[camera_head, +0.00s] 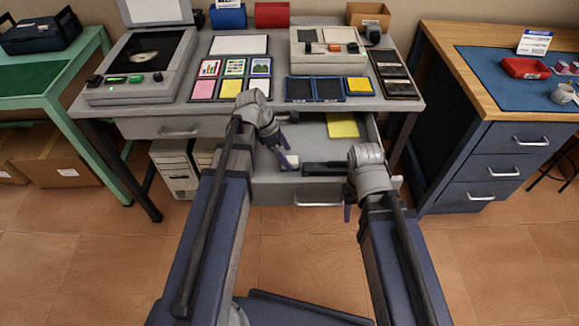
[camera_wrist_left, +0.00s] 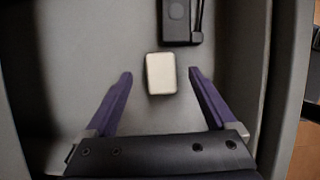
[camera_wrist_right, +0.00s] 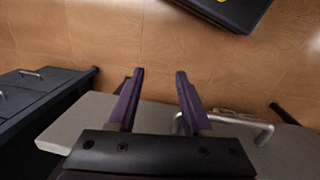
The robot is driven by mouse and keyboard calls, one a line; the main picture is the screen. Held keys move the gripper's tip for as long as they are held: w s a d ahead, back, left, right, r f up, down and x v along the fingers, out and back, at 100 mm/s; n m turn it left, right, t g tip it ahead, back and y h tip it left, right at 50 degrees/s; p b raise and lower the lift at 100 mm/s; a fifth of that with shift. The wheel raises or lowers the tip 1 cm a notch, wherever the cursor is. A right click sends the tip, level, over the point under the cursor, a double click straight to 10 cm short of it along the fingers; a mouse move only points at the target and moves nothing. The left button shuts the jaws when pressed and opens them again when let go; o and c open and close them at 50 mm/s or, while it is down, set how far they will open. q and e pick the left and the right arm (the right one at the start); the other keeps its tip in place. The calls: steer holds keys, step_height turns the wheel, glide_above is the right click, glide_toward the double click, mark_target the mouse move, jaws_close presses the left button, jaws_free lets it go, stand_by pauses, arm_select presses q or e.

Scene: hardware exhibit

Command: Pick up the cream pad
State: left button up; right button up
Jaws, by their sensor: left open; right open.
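The cream pad (camera_wrist_left: 161,73) is a small pale rounded block lying on the floor of the open grey drawer (camera_wrist_left: 75,50). In the head view the pad (camera_head: 293,160) is a small pale patch by my left gripper (camera_head: 286,152). In the left wrist view the open fingers of my left gripper (camera_wrist_left: 160,74) stand on either side of the pad, with a gap on both sides. How high the fingers are above the drawer floor is unclear. My right gripper (camera_wrist_right: 160,72) is open and empty, near the drawer's front in the head view.
A black device with a cord (camera_wrist_left: 180,22) lies just beyond the pad in the drawer. A yellow sheet (camera_head: 342,125) lies further back in the drawer. The drawer walls close in around my left gripper. The desk top (camera_head: 275,108) above holds several pads and trays.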

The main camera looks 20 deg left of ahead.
mark_target(289, 159)
arm_select(q)
steer(key=b+x, duration=0.2)
steer(key=x, duration=0.1)
steer(key=shift+s, duration=0.1)
steer(key=shift+r, duration=0.1)
arm_select(e)
step_height(289, 159, down, 3)
steer(key=shift+r, duration=0.2)
arm_select(q)
steer(key=shift+c, duration=0.3)
jaws_close()
